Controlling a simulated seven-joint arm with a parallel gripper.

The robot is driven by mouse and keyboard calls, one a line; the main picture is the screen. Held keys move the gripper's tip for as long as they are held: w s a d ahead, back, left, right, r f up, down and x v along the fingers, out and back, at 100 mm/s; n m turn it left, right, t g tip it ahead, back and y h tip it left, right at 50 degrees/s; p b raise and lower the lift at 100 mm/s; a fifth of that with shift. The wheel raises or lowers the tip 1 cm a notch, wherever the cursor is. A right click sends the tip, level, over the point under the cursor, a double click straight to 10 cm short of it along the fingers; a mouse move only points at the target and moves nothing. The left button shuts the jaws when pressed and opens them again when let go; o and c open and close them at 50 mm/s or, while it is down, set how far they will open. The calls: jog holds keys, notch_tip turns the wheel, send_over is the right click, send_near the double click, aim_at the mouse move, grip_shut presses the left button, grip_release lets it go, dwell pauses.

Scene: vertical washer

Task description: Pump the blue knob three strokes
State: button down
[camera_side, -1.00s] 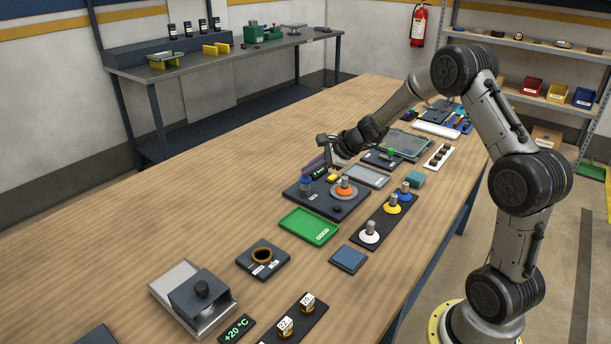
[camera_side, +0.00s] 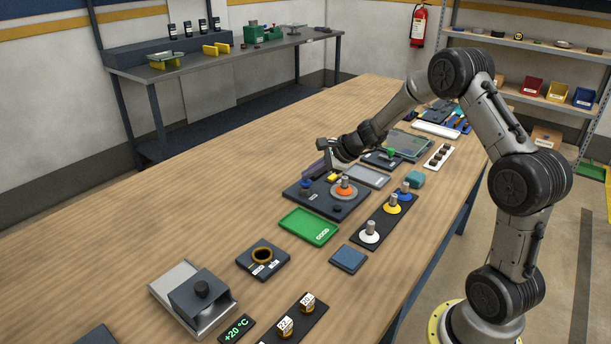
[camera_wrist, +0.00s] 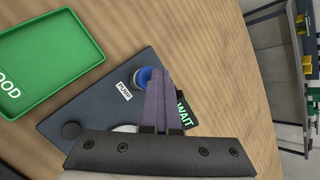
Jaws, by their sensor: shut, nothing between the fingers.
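The blue knob (camera_side: 306,184) stands at the left corner of a dark pump plate (camera_side: 318,204). In the wrist view the blue knob (camera_wrist: 142,78) sits beside the PUMP label (camera_wrist: 124,91), its right edge partly hidden by my fingers. My gripper (camera_wrist: 159,74) is shut and empty, with its purple fingers together. In the side view my gripper (camera_side: 308,172) is just behind and above the knob. I cannot tell whether the fingertips touch the knob.
A small display reading WAIT (camera_wrist: 184,106) is partly hidden by my fingers. An orange-ringed knob (camera_side: 344,187) stands on the same plate. A green tray (camera_side: 309,227) lies in front, and a strip with white, yellow and blue-based knobs (camera_side: 383,220) to the right. Bare wood lies left.

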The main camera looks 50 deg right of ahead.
aim_at(310, 181)
jog(key=shift+f, duration=0.1)
jog(key=shift+r, duration=1.65)
jog(key=shift+r, duration=2.5)
